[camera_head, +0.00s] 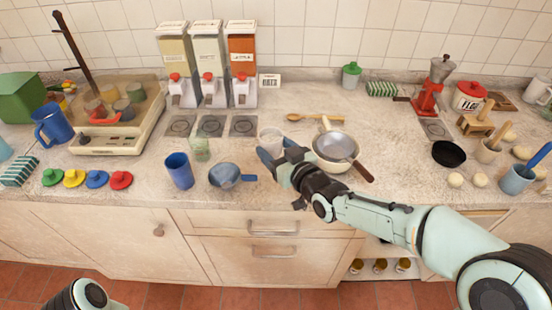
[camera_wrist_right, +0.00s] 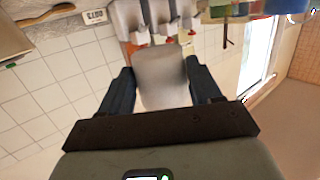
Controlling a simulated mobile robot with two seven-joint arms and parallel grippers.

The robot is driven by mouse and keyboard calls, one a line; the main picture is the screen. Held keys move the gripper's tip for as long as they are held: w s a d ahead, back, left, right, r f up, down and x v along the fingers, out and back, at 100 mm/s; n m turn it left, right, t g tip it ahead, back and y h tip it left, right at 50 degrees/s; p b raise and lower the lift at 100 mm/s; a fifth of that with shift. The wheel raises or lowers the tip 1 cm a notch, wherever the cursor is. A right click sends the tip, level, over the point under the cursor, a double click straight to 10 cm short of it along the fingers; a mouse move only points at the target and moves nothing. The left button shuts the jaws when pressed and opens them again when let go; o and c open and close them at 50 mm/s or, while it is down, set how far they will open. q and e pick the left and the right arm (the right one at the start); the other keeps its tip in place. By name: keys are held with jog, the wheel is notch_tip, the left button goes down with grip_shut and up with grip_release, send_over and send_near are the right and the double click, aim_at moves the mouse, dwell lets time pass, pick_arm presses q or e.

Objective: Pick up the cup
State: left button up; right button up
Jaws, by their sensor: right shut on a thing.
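A pale, whitish, translucent cup (camera_head: 271,138) is at the tip of my right gripper (camera_head: 277,155), over the middle of the counter. In the right wrist view the same cup (camera_wrist_right: 161,78) sits between the two dark blue fingers of my right gripper (camera_wrist_right: 162,85), one on each side. The right gripper is shut on this cup. Whether the cup's base touches the counter cannot be told. My left gripper is out of view.
A blue cup (camera_head: 179,171), a green glass (camera_head: 200,149) and a blue pan (camera_head: 225,175) stand left of the gripper. A strainer-topped pan (camera_head: 335,147) is close on its right. Three dispensers (camera_head: 208,60) stand behind. Counter shows between the gripper and dispensers.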

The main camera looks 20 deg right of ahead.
aim_at(277, 154)
notch_tip(277, 154, up, 10)
jog(key=p, duration=0.1)
jog(key=shift+r, duration=0.15)
dwell(0.5)
